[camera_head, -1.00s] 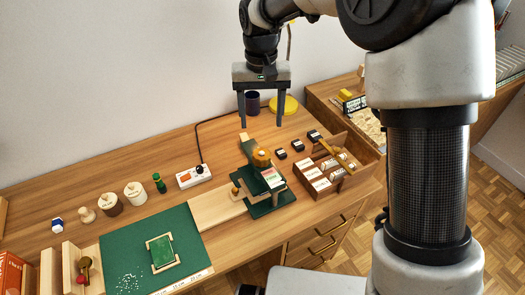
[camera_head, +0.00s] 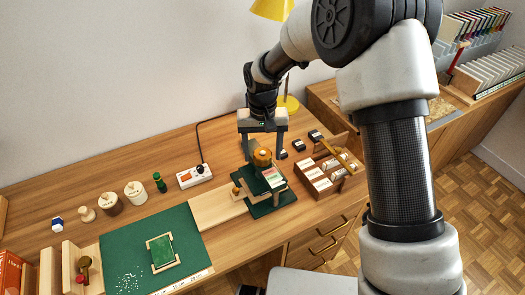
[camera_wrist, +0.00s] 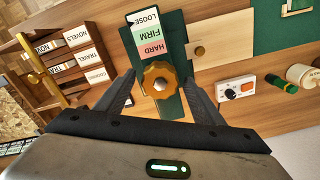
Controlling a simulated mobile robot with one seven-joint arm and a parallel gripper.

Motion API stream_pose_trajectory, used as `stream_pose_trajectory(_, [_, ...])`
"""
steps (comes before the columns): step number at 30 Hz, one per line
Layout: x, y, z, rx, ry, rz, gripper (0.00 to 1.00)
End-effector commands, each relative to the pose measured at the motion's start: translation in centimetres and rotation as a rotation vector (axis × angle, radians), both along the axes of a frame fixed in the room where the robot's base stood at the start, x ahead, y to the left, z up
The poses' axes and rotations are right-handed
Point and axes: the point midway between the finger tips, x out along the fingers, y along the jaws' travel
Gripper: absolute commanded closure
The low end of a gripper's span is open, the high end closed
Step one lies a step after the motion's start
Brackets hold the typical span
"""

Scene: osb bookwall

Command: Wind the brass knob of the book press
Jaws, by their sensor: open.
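The brass knob (camera_head: 262,157) sits on top of the green book press (camera_head: 270,182) at the middle of the desk. In the wrist view the lobed knob (camera_wrist: 159,80) lies between the fingertips of my gripper (camera_wrist: 158,86). My gripper (camera_head: 263,147) is open and points down around the knob, one finger on each side. A gap shows between each finger and the knob in the wrist view. A scale on the press (camera_wrist: 147,36) reads LOOSE, FIRM and HARD, with a dark pointer near LOOSE.
A wooden card box (camera_head: 327,172) stands right of the press, with small dark blocks behind it. A green mat (camera_head: 190,225) covers the front left.

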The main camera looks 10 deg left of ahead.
Motion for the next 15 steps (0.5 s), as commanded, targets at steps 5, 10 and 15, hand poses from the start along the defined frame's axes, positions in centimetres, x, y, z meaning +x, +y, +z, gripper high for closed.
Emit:
stream_pose_trajectory(5, [0.0,0.01,0.03,0.0,0.0,0.0,0.55])
stream_pose_trajectory(10, [0.0,0.01,0.05,0.0,0.0,0.0,0.79])
stream_pose_trajectory(15, [0.01,0.01,0.06,0.0,0.0,0.012,0.79])
